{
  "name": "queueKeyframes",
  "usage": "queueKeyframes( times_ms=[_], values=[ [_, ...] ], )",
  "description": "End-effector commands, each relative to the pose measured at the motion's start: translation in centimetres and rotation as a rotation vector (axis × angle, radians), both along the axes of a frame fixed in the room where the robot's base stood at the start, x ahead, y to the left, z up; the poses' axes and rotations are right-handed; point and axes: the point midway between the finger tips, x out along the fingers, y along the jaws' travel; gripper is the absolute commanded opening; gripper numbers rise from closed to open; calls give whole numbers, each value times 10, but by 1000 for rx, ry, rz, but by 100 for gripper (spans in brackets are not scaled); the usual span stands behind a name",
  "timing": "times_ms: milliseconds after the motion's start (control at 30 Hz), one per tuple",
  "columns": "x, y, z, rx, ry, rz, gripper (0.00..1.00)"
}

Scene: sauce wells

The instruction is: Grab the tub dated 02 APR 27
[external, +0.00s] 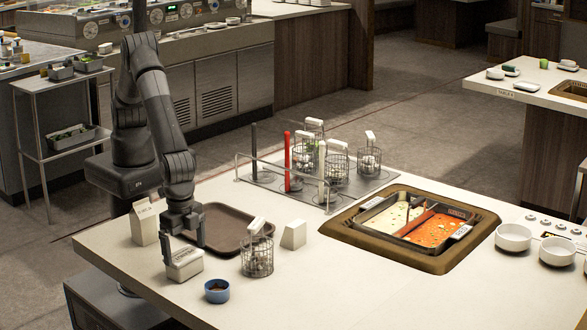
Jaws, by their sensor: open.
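A small white tub (184,268) with a pale lid sits near the front left edge of the counter. Its markings are too small to read, so I cannot tell whether it bears 02 APR 27. My gripper (184,250) points down at the tub, open, with its fingers at the level of the lid. I cannot tell whether the fingers touch it. The gripper hides part of the tub's top.
A brown tray (222,217) lies behind the tub, with a white carton (145,223) to its left. A wire basket (257,258) and a blue bowl (217,291) stand close on the right. Sauce wells (372,233) lie farther right. The front middle counter is clear.

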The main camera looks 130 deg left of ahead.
Motion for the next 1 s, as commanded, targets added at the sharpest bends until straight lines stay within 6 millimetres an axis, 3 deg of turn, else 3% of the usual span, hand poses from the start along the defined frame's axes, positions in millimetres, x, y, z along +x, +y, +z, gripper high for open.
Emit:
queueKeyframes(
  times_ms=[400,633,1000],
  values=[
    [-4,-3,-49,0,0,0,100],
    [-3,-3,-52,-1,-1,0,100],
    [-3,-3,-51,-1,-1,0,71]
  ],
)
